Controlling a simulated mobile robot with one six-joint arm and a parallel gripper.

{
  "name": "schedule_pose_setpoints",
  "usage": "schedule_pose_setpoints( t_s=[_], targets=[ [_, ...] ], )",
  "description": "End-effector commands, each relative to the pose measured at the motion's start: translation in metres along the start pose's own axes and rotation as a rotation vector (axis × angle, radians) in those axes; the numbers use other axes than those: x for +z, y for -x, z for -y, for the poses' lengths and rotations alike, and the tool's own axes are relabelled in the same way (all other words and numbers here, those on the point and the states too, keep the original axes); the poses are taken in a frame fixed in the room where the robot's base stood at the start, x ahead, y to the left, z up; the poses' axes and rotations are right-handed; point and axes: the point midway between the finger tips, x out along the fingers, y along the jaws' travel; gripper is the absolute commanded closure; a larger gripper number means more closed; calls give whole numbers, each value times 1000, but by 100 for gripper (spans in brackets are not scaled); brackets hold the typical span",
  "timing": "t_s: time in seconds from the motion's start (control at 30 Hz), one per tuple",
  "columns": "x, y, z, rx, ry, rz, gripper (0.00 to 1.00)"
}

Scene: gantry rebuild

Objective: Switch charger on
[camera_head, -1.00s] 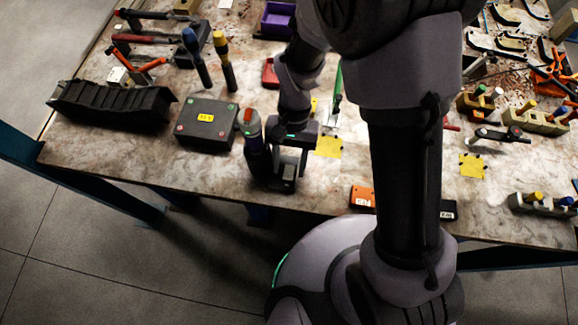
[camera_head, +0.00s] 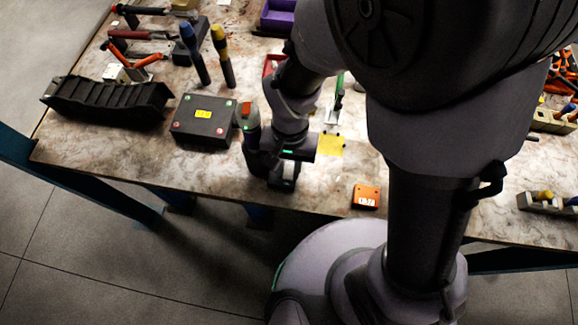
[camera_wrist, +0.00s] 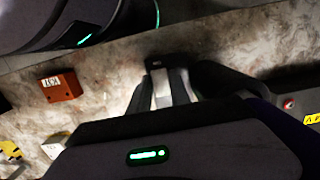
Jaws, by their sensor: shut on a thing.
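A black box (camera_head: 190,136) with a yellow label and red and green buttons lies on the left of the bench; it looks like the charger. Its edge shows at the right of the wrist view, with a red button. A dark tool (camera_head: 248,118) with an orange and green top stands just right of the box. My gripper (camera_head: 279,176) is at this tool, near the bench's front edge. In the wrist view my gripper's fingers (camera_wrist: 165,88) seem shut on the tool's dark body, but the contact is partly hidden.
An orange box (camera_head: 366,197) lies to the right near the front edge. A black ribbed tray (camera_head: 108,101) lies left. My arm covers much of the bench's right side.

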Motion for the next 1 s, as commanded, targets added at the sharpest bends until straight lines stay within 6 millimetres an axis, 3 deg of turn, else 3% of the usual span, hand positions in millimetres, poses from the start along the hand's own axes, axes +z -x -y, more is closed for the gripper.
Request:
schedule_pose_setpoints(
  t_s=[0.17, 0.47, 0.5, 0.6, 0.87, 1.0],
  targets=[
    [4, -3, 0, -2, 3, -113, 100],
    [4, -1, 0, -3, 0, -123, 100],
    [4, -1, 0, -3, 0, -123, 71],
    [4, -1, 0, -3, 0, -123, 55],
    [4, -1, 0, -3, 0, -122, 55],
    [5, 11, 1, -4, -1, -123, 55]
  ],
)
